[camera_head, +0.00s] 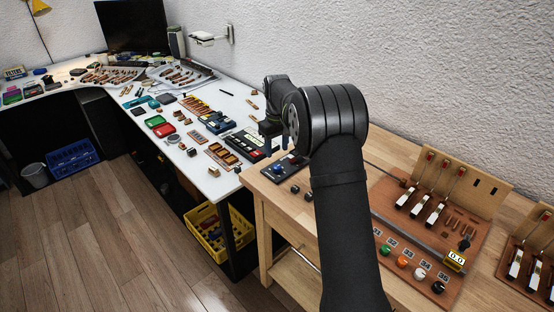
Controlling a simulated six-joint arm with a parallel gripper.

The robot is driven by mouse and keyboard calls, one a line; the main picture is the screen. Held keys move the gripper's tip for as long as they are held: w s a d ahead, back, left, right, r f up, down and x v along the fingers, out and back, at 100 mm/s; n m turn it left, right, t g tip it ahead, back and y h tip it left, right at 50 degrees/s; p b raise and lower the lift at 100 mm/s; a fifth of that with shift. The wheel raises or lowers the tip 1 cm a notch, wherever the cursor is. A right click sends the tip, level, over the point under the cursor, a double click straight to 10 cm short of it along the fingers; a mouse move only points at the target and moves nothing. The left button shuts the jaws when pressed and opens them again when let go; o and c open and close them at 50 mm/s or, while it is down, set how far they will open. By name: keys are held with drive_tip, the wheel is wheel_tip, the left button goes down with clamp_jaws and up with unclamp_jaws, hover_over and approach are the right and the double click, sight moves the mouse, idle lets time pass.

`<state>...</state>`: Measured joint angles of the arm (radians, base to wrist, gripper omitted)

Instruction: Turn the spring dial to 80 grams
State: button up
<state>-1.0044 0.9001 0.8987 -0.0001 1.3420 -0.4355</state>
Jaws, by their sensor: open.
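My gripper (276,144) shows small at the end of my black arm, with its fingers pointing down over the left end of the wooden bench. It is open, and I see nothing between its fingers. Below it is a dark panel (297,163) with a blue round knob (279,169); my gripper looks above the knob and apart from it. A black knob (465,243) sits on the brown piano action board (392,213), near a yellow display (455,258) reading 0.0. I cannot tell which knob is the spring dial, and no gram scale is readable.
Two small dark knobs (295,189) lie near the bench's left edge. Several coloured buttons, including a green one (386,250), line the board's front. Upright hammers (420,205) stand behind. My arm hides the bench's middle. A white table (228,115) with many parts adjoins at left.

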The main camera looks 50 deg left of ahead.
sight(277, 166)
wheel_tip(277, 166, up, 10)
idle(0.3)
wheel_tip(277, 166, down, 17)
drive_tip(key=shift+f, duration=0.2)
idle(0.7)
drive_tip(key=shift+f, duration=0.25)
drive_tip(key=shift+r+m, duration=0.25)
drive_tip(key=shift+m, duration=0.15)
drive_tip(key=m, duration=0.4)
drive_tip(key=shift+m, duration=0.3)
drive_tip(key=shift+r+m, duration=0.2)
drive_tip(key=shift+m, duration=0.1)
wheel_tip(277, 166, up, 15)
idle(1.5)
